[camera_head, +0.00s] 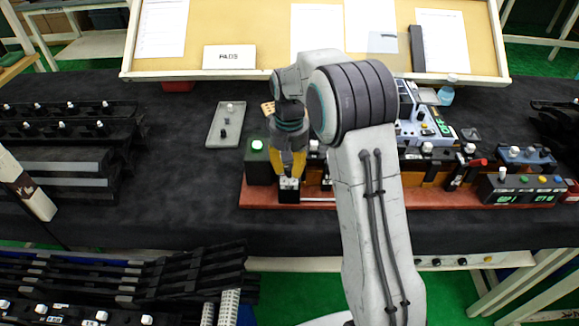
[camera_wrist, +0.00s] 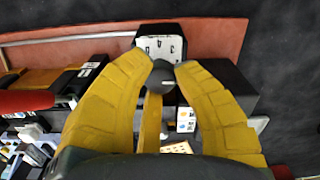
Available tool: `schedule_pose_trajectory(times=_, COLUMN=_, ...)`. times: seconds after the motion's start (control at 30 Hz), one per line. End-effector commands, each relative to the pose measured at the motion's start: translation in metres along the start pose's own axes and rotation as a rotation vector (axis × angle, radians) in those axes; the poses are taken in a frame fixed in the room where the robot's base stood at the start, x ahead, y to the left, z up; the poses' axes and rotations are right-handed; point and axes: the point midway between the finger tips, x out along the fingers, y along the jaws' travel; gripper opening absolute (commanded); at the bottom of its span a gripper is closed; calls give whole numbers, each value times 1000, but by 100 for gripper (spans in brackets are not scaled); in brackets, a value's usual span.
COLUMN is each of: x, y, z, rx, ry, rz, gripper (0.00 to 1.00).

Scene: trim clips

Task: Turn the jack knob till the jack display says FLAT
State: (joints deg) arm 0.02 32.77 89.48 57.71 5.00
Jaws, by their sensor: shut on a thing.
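My gripper (camera_head: 289,176) points down over the left part of the red-brown board, its yellow fingers closed around a small dark round knob (camera_wrist: 160,76) with a pale line on it. The knob stands at the edge of a small black block (camera_head: 289,197) with a white numbered face, which also shows in the wrist view (camera_wrist: 160,46). I cannot tell from any label that this is the jack knob. No display that I can read says FLAT.
A box with green displays (camera_head: 520,187) sits at the board's right end. A grey tray (camera_head: 226,125) lies behind left. My arm hides part of the board (camera_head: 450,196).

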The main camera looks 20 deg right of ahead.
Motion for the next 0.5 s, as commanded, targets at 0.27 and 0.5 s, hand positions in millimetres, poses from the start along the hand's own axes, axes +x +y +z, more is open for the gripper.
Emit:
schedule_pose_trajectory(times=0.27, x=2, y=0, z=1, rx=-261, ry=-5, rz=0, gripper=0)
schedule_pose_trajectory(times=0.5, x=2, y=0, z=1, rx=-473, ry=-5, rz=-1, gripper=0)
